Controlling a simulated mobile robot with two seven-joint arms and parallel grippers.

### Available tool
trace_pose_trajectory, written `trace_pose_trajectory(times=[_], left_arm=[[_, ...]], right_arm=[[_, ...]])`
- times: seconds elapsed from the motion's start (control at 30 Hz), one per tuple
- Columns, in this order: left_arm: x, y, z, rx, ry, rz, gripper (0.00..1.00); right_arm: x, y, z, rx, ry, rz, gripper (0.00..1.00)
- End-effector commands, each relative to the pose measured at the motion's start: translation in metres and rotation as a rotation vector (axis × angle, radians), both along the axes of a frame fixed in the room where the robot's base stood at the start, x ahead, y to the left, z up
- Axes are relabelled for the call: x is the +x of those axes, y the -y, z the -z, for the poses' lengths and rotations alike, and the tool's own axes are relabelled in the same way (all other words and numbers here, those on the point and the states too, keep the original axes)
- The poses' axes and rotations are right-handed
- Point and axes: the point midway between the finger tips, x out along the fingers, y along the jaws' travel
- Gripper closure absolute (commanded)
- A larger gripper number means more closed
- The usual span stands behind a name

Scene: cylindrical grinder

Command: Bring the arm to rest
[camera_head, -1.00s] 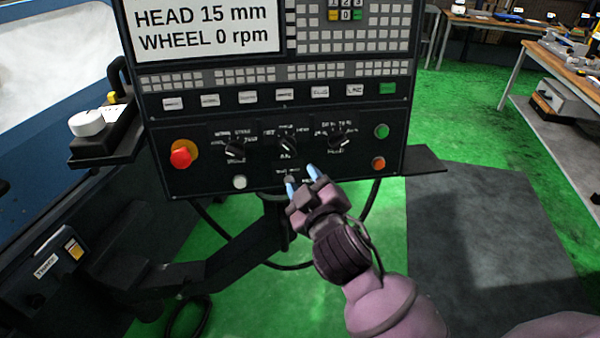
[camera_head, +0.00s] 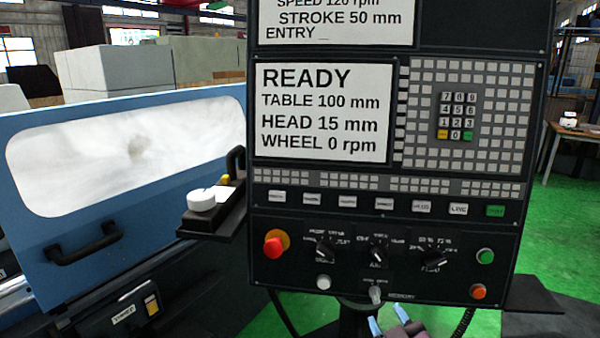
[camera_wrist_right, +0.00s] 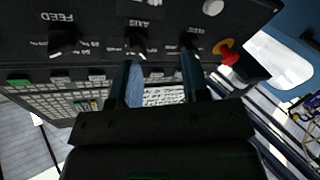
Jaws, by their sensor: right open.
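My right gripper (camera_head: 388,321) shows at the bottom edge of the head view, just below the control panel (camera_head: 262,215). Its two blue-tipped fingers are apart, with nothing between them. In the right wrist view the open fingers (camera_wrist_right: 160,80) point toward the panel, which appears upside down; I cannot tell the exact gap to it. The rest of the right arm is below the picture. My left gripper is in no view.
The panel carries a red stop knob (camera_head: 273,247), dark rotary knobs (camera_head: 378,255), a green button (camera_head: 485,256) and an orange button (camera_head: 478,291). The screen (camera_head: 325,112) reads READY, WHEEL 0 rpm. The blue grinder door (camera_head: 110,235) stands left. Green floor shows at right.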

Motion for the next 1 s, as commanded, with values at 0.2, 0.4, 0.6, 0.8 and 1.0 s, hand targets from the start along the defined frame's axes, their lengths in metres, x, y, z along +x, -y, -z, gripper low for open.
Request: trace_pose_trajectory(times=[0.2, 0.4, 0.6, 0.8, 1.0], left_arm=[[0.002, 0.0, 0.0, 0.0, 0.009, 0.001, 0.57], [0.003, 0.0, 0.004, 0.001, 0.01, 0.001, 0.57], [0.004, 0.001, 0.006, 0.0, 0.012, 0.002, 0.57], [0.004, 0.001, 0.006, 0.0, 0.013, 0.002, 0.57], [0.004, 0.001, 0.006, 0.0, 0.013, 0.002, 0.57]], right_arm=[[-0.032, 0.035, 0.095, 0.175, -0.169, 0.028, 0.57], [-0.095, 0.077, 0.185, 0.299, -0.345, 0.126, 0.57], [-0.157, 0.105, 0.238, 0.316, -0.475, 0.216, 0.57], [-0.18, 0.11, 0.251, 0.313, -0.517, 0.238, 0.57], [-0.18, 0.11, 0.251, 0.313, -0.517, 0.238, 0.57]])
